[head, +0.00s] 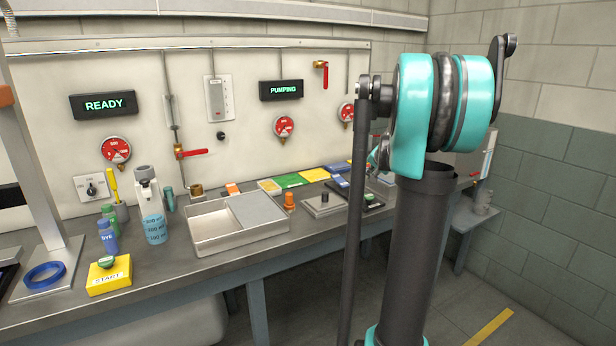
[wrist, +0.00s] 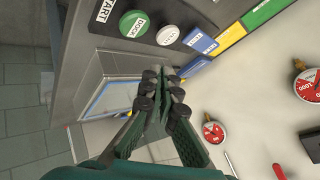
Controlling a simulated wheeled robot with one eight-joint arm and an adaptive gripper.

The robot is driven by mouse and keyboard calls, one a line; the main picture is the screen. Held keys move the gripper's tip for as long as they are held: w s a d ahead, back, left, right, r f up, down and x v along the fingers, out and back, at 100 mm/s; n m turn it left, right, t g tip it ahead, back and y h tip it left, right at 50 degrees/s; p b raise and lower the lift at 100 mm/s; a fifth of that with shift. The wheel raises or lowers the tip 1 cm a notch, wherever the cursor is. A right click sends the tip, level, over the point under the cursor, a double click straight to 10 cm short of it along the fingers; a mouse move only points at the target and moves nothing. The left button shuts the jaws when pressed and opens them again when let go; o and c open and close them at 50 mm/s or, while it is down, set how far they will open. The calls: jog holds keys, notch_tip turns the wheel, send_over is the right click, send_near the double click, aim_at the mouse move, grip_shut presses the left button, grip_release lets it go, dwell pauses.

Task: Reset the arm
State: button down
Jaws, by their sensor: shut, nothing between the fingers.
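My arm (head: 422,110), teal and dark grey, rises in the right half of the head view and hides part of the bench behind it. My gripper (wrist: 163,82) shows in the wrist view, its dark green fingers together and nothing between them. It hangs over the bench's far end, in front of a pale framed panel (wrist: 108,98).
The wall panel has READY (head: 103,105) and PUMPING (head: 281,90) displays. Open floor lies at the right front.

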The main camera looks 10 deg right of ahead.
jog(key=s+a+f+n, duration=0.1)
jog(key=s+a, duration=0.1)
jog(key=s+a+f, duration=0.2)
jog(key=s+a, duration=0.1)
jog(key=s+a+f+n+g, duration=0.1)
jog(key=s+a, duration=0.2)
jog(key=shift+a+f+n+y, duration=0.25)
jog(key=shift+n+y, duration=0.05)
jog(key=s+a+f+n+g, duration=0.1)
jog(key=s+a+f, duration=0.3)
jog(key=s, duration=0.5)
jog(key=s+a+f+n+g, duration=0.1)
jog(key=s+a+f+n, duration=0.2)
jog(key=s+f, duration=0.3)
jog(key=s+a+f+n+g, duration=0.2)
jog(key=s+a+f, duration=0.3)
jog(key=s, duration=0.9)
jog(key=shift+f+n, duration=0.4)
jog(key=shift+n, duration=0.2)
